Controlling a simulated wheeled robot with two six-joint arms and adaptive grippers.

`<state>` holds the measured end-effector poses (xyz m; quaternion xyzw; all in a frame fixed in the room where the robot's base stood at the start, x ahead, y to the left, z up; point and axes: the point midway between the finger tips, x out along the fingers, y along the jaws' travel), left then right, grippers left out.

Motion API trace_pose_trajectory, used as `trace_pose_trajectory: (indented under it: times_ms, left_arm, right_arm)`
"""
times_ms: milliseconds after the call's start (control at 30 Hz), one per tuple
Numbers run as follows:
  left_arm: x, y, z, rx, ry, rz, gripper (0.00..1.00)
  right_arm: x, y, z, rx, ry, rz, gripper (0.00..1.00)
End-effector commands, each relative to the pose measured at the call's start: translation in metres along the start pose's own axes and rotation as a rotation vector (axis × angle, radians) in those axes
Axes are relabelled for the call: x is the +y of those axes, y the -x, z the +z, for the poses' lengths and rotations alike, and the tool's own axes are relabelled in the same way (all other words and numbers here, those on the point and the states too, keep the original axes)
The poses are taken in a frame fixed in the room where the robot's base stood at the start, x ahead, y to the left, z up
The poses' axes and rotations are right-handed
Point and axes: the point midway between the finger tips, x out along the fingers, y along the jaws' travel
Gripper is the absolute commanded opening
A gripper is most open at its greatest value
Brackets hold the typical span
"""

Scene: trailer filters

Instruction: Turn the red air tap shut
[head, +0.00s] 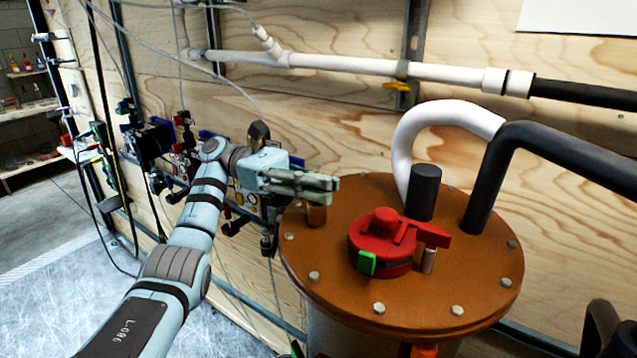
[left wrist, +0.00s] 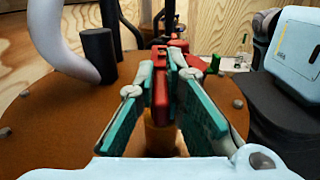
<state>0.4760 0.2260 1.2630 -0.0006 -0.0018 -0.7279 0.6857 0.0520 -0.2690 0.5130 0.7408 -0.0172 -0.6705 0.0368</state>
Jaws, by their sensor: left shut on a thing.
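A brass-coloured post (head: 316,214) stands near the left edge of the round brown lid (head: 455,290). My left gripper (head: 335,187) reaches in from the left over this post. In the left wrist view, the fingers of my left gripper (left wrist: 171,70) are shut on a red handle (left wrist: 161,92) above the post (left wrist: 159,138). I take this handle to be the red air tap; the fingers hide it in the head view. My right gripper is not in view.
A larger red fitting (head: 385,240) with a green tab (head: 367,263) sits on the lid. A black stub (head: 424,190), a white curved pipe (head: 405,140) and a black pipe (head: 490,170) rise behind it. Valves and hoses (head: 155,145) line the wooden wall at left.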

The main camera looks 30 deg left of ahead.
Motion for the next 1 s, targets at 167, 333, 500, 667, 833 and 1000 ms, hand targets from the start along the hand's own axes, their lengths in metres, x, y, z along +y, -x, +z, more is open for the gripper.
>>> trace_pose_trajectory:
  times_ms: [167, 333, 500, 667, 833, 1000]
  left_arm:
    - [0.0, 0.0, -0.003, 0.004, 0.004, -0.011, 0.0]
    - [0.0, 0.0, -0.003, 0.006, 0.005, -0.011, 0.0]
    - [0.0, 0.0, -0.003, 0.006, 0.005, -0.01, 0.22]
    - [0.0, 0.0, -0.002, 0.004, 0.004, -0.009, 0.3]
    - [0.0, 0.0, -0.001, 0.003, 0.003, -0.008, 0.3]
    - [0.0, 0.0, 0.021, 0.003, -0.002, -0.008, 0.3]
  right_arm:
    - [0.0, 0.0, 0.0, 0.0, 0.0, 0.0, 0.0]
    - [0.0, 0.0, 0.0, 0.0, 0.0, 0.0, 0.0]
    - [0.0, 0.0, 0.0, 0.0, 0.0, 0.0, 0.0]
    - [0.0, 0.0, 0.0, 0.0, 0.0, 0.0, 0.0]
    - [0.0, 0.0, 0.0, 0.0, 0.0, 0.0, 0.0]
    - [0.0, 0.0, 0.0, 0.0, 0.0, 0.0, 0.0]
